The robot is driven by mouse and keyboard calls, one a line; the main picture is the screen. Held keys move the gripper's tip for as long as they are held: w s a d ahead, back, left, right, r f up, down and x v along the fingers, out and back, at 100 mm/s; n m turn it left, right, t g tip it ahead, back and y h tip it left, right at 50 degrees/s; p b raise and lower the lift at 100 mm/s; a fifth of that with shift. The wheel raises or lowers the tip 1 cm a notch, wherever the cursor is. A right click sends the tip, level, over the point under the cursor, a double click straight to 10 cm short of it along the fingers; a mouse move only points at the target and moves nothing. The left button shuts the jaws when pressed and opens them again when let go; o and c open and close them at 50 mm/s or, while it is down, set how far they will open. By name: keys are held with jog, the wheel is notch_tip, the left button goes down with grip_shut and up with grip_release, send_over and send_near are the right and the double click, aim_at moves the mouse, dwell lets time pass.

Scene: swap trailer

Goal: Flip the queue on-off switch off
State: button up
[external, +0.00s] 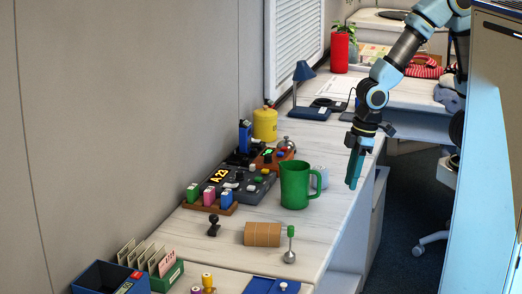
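A dark queue console (240,188) with a lit yellow "A 23" display (217,174) lies on the white counter near the wall. It has several small knobs and buttons on top. I cannot make out which is the on-off switch or how it is set. My gripper (353,184) points down near the counter's right edge, to the right of the console and well apart from it. Its teal fingers show as one strip from this side, so I cannot tell whether it is open. I see nothing hanging from it.
A green pitcher (295,186) and a white cup (321,178) stand between my gripper and the console. Colored stamps in a wooden rack (208,208), a cork roll (262,235) and a green-handled tool (290,245) lie in front. A yellow canister (265,124) and blue lamp (303,88) stand behind.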

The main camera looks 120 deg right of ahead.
jog(key=w+d+m, duration=0.1)
jog(key=w+d, duration=0.2)
jog(key=d, duration=0.2)
jog(key=w+d+r+m, duration=0.1)
jog(key=w+d, duration=0.3)
jog(key=d, duration=0.1)
jog(key=w+d+m+t+h, duration=0.1)
jog(key=w+d, duration=0.2)
jog(key=d, duration=0.2)
jog(key=shift+w+d+r, duration=0.2)
jog(key=shift+w+r, duration=0.05)
jog(key=shift+w, duration=0.05)
grip_shut()
jog(key=w+d+m+h, duration=0.2)
jog(key=w+d+m, duration=0.1)
jog(key=d, duration=1.6)
jog(key=shift+w+r, duration=0.4)
